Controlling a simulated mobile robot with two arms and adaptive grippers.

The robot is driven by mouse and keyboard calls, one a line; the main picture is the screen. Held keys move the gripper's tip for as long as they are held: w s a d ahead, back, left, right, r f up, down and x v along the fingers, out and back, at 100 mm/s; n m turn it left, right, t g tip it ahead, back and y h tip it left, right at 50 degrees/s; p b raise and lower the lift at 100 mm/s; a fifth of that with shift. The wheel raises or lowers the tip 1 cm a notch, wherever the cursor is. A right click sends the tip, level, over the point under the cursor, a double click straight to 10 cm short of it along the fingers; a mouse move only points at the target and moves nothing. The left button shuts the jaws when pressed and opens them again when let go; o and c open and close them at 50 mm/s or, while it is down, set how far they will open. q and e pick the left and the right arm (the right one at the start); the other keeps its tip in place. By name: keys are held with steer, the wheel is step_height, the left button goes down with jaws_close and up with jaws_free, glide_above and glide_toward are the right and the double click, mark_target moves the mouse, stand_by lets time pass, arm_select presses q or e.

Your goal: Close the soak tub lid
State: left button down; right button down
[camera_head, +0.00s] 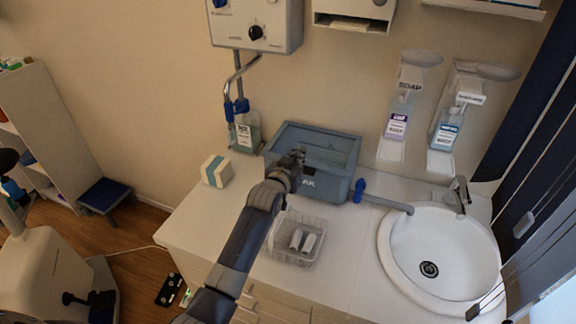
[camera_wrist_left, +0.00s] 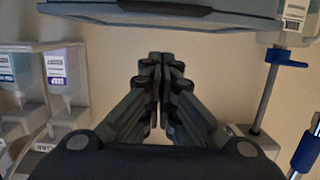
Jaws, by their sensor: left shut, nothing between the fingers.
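The soak tub (camera_head: 335,188) is a blue-grey box on the counter against the wall, with partly covered lettering on its front. Its framed blue-grey lid (camera_head: 325,143) shows at the top and back, with a dark gap towards the front; its exact angle is hard to tell. My left gripper (camera_head: 297,152) is shut and empty, over the tub's front left part, hiding some of it. Whether it touches is unclear. In the left wrist view the shut fingers (camera_wrist_left: 160,58) point at the wall, and a blue-grey panel (camera_wrist_left: 200,14) crosses the top. My right gripper is not in view.
A clear basket (camera_head: 285,252) with white items stands in front of the tub. A white box (camera_head: 216,171) and a bottle (camera_head: 248,131) are left of it. A blue-handled tap (camera_head: 385,202) and the sink (camera_head: 440,250) lie right. Dispensers (camera_head: 400,115) hang on the wall.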

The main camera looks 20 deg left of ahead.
arm_select(q)
steer(key=b+v, duration=0.3)
steer(key=v, duration=0.7)
steer(key=s+f+g, duration=0.6)
steer(key=s+f, duration=0.6)
steer(key=s, duration=0.4)
steer(key=s+f+m+g, duration=0.1)
steer(key=s+f+g, duration=0.2)
steer(key=s, duration=0.7)
steer(key=s+f+m+g, duration=0.1)
steer(key=s+f+g, duration=0.15)
steer(key=s, duration=0.75)
step_height(320, 180, down, 29)
steer(key=s+g+b, duration=0.2)
steer(key=b, duration=0.2)
steer(key=s+a+f+g+b, duration=0.1)
steer(key=s+a+f+b, duration=0.1)
steer(key=s+f, duration=1.4)
step_height(320, 180, down, 4)
steer(key=shift+s+a+f+y+b, duration=0.2)
steer(key=shift+s+y+b, duration=0.15)
steer(key=shift+b, duration=0.2)
